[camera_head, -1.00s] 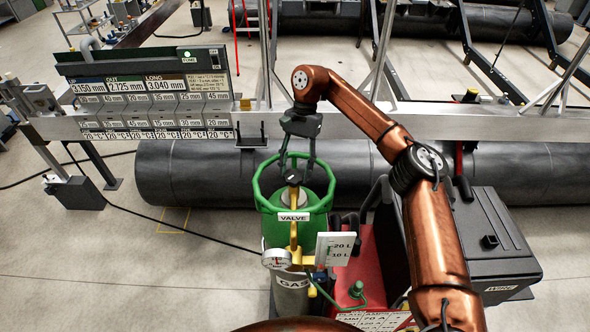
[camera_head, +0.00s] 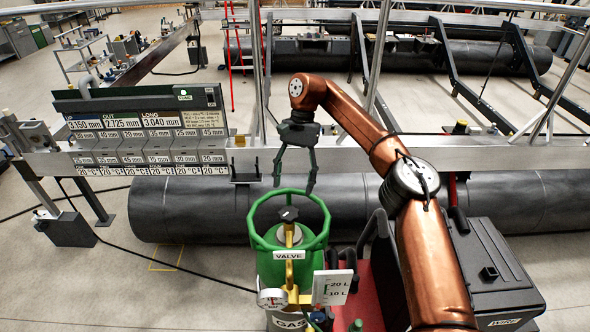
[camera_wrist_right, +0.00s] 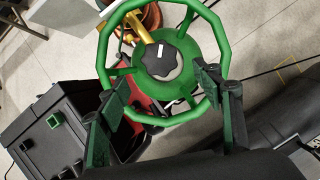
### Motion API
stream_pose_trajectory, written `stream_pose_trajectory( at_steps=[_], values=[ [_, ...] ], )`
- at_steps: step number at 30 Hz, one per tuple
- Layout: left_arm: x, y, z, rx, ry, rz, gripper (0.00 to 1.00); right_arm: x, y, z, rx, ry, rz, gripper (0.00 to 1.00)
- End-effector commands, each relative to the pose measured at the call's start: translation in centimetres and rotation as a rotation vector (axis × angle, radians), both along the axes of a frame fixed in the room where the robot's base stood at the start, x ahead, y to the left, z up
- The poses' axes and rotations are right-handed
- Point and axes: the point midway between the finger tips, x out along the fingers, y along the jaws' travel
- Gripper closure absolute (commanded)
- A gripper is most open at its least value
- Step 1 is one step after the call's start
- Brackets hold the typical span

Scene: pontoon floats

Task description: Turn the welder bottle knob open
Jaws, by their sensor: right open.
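The green gas bottle (camera_head: 268,262) stands upright with a green guard ring (camera_head: 254,222) around its top. The dark welder bottle knob (camera_head: 289,214) sits inside the ring, above the yellow valve. In the right wrist view the knob (camera_wrist_right: 170,66) is dark and lobed, with a white line on its top. My right gripper (camera_head: 294,186) is open and empty, pointing down, above the knob and apart from it. In the wrist view its fingers (camera_wrist_right: 163,84) show on both sides, nearer the camera than the knob. My left gripper is not in view.
A pressure gauge (camera_head: 271,298) and a litre scale plate (camera_head: 333,288) are at the bottle's front. A black case (camera_head: 492,245) stands at the right. A dark pontoon pipe (camera_head: 190,208) lies behind the bottle. Open floor (camera_head: 130,275) is at the left.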

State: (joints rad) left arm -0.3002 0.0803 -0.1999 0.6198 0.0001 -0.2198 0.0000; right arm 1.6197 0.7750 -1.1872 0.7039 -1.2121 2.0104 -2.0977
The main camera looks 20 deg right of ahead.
Motion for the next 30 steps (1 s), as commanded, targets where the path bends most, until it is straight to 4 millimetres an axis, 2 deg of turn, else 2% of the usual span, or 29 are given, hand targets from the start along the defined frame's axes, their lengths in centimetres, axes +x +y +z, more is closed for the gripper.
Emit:
stream_pose_trajectory(
  at_steps=[5, 13, 30],
  values=[
    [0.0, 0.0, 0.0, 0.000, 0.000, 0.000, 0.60, 0.7, -0.5, 2.0, -0.003, -0.003, -0.003, 0.40],
    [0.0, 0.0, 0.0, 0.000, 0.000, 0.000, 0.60, 1.1, -0.8, 3.3, -0.003, 0.004, 0.000, 0.40],
    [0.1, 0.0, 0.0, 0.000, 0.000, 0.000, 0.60, 1.3, -1.0, 4.0, -0.001, -0.001, 0.000, 0.40]
  ],
)
